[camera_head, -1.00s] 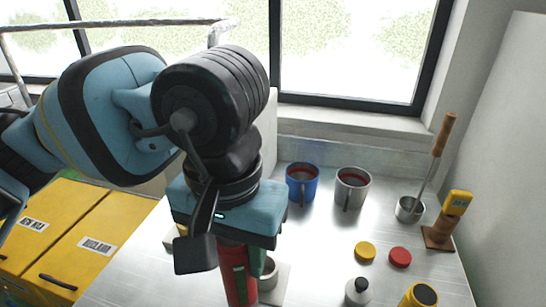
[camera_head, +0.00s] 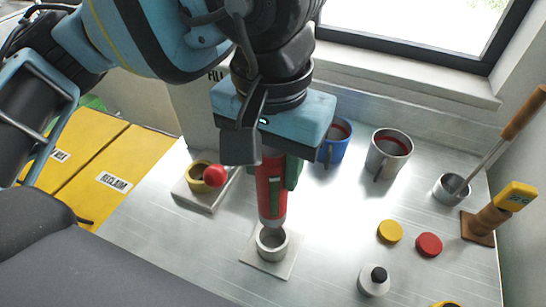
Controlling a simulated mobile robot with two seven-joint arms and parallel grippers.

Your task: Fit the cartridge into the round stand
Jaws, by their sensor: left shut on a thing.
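The cartridge (camera_head: 268,190) is a red cylinder with a green strip and a grey lower end, held roughly upright. My left gripper (camera_head: 279,168) is shut on its upper part, and the gripper body hides the cartridge's top. The round stand (camera_head: 273,249) is a grey ring on a pale square plate, directly below the cartridge. The cartridge's lower end appears at the ring's mouth. I cannot tell whether it is just above the opening or slightly inside it. My right gripper is not in view.
A yellow ring holder (camera_head: 197,184) with a red ball beside it sits left of the stand. A blue mug (camera_head: 334,146) and grey mug (camera_head: 388,153) stand behind right. Yellow (camera_head: 389,231) and red (camera_head: 428,244) discs and a black-topped pot (camera_head: 374,283) lie to the right.

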